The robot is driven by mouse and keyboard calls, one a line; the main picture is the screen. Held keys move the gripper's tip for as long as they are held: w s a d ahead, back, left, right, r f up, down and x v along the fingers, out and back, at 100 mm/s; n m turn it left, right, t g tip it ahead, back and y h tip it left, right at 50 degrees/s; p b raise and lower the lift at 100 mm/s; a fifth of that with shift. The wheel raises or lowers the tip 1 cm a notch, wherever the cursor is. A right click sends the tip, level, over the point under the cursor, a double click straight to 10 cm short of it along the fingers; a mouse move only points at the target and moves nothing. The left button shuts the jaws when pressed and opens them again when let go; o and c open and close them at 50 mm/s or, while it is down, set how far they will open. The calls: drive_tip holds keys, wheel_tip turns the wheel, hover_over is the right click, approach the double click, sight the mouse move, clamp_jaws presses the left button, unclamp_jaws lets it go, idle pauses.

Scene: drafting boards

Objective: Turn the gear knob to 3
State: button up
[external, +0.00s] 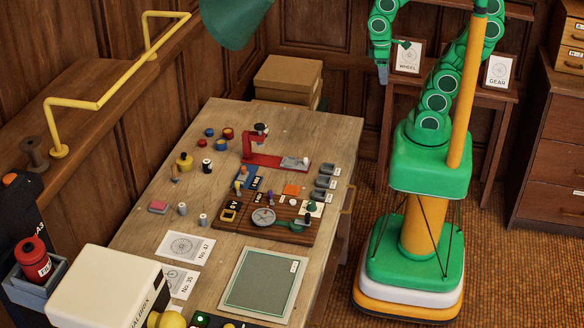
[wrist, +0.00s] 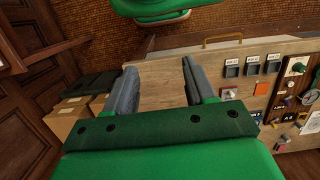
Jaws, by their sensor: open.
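A small dark-green knob (external: 312,206) stands on a white plate at the right edge of a brown wooden board (external: 284,236) on the table. It looks like the gear knob, but its markings are too small to read. My gripper (external: 383,74) hangs high beyond the table's far right corner, well away from the knob. In the wrist view its fingers (wrist: 160,85) are apart with nothing between them, over bare tabletop.
Three grey bins (external: 325,183) stand beside the board. A green lever (external: 292,224) and a round dial (external: 263,216) are on the board. A red stand (external: 247,145) is behind. A green lamp shade (external: 235,20) overhangs the table. Cards marked WHEEL (external: 408,57) and GEAR (external: 497,71) stand on a side shelf.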

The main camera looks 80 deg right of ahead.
drive_tip(key=w+a+n+t, duration=0.1)
drive_tip(key=w+a+n, duration=0.2)
drive_tip(key=w+a, duration=0.55)
drive_tip(key=n, duration=1)
approach(312, 203)
drive_tip(key=shift+d+f+t, duration=0.2)
drive_tip(key=shift+d+t, duration=0.1)
drive_tip(key=shift+d, duration=0.2)
drive_tip(key=shift+s+a+f, duration=0.2)
drive_tip(key=shift+a+f, duration=0.15)
drive_tip(key=shift+a, duration=0.1)
drive_tip(key=shift+f, duration=3.8)
drive_tip(key=shift+c, duration=0.2)
